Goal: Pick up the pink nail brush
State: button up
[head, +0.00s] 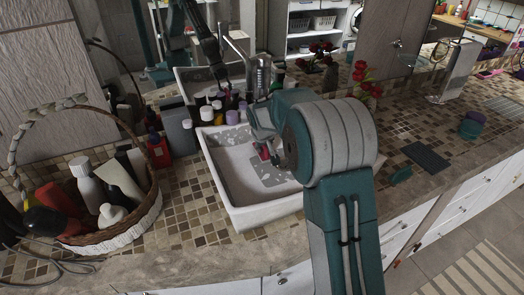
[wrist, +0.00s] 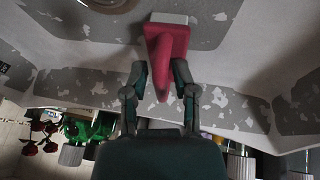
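The pink nail brush (wrist: 166,45) is inside the white and grey sink (head: 237,207). In the wrist view its pale bristle side is at the top and its tapered pink part points toward my gripper (wrist: 160,76). The fingers flank this tapered part, one on each side, close to it. I cannot tell whether they press on it. In the head view my gripper (head: 273,148) reaches down into the sink, and only a small pink part of the brush (head: 265,152) shows between the fingers.
A wicker basket (head: 139,222) with bottles stands left of the sink. Several bottles (head: 207,113) stand behind it, near the tap (head: 262,75). Red flowers (head: 363,80) stand behind my arm. A dark mat (head: 425,156) and a teal and purple jar (head: 471,124) are on the right counter.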

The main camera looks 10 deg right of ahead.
jog(key=shift+a, duration=0.15)
grip_shut()
jog(key=shift+r, duration=0.1)
jog(key=shift+r, duration=0.3)
notch_tip(320, 180, up, 2)
jog(key=shift+r, duration=0.1)
jog(key=s+d+r, duration=0.2)
jog(key=s+r, duration=0.8)
jog(key=s, duration=0.4)
